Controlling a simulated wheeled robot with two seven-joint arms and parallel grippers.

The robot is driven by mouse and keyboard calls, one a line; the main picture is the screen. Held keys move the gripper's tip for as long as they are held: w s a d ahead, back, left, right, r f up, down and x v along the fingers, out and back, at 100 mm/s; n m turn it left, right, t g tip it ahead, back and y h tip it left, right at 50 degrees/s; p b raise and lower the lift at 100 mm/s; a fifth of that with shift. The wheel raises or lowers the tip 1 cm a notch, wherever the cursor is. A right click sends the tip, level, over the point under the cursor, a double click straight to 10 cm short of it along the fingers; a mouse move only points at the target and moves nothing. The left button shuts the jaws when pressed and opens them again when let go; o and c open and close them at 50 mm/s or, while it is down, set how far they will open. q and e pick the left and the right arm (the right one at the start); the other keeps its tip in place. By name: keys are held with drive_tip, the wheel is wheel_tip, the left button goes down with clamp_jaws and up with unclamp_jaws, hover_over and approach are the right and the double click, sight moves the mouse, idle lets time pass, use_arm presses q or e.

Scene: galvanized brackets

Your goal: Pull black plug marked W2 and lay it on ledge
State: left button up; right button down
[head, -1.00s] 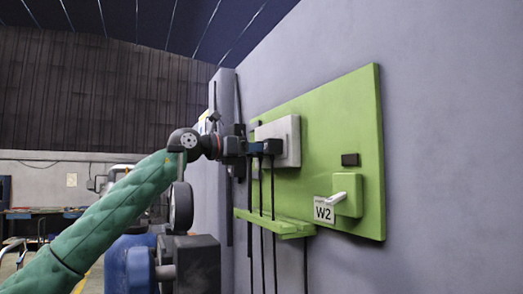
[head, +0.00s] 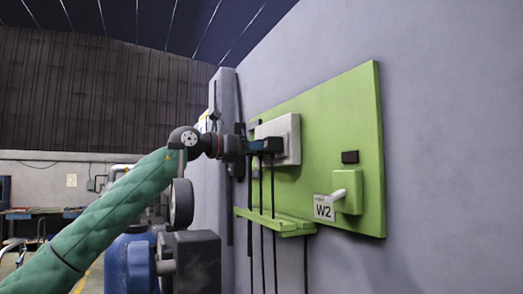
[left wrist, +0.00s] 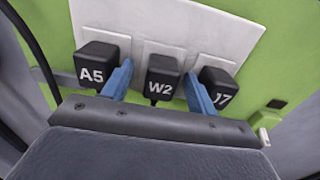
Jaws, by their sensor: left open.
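The black plug marked W2 (left wrist: 160,78) sits in the middle of a row on the white socket plate (left wrist: 190,25), between plug A5 (left wrist: 95,65) and plug J7 (left wrist: 218,86). My left gripper (left wrist: 158,70) is open, with one blue finger on each side of W2, in the gaps to A5 and J7. I cannot tell whether the fingers touch it. In the head view my left gripper (head: 250,146) is at the socket plate (head: 291,135) and hides most of the plugs. The green ledge (head: 262,219) is below. My right gripper is out of view.
Black cables (head: 261,185) hang down past the ledge. On the green panel (head: 345,110), right of the plugs, are a white lever (head: 340,195) with a W2 tag (head: 324,208) and a small black block (head: 350,157). The panel's upper right is clear.

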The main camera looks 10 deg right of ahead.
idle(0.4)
use_arm(q)
drive_tip(key=shift+b, duration=0.3)
idle(0.3)
clamp_jaws()
drive_tip(key=shift+a, duration=0.1)
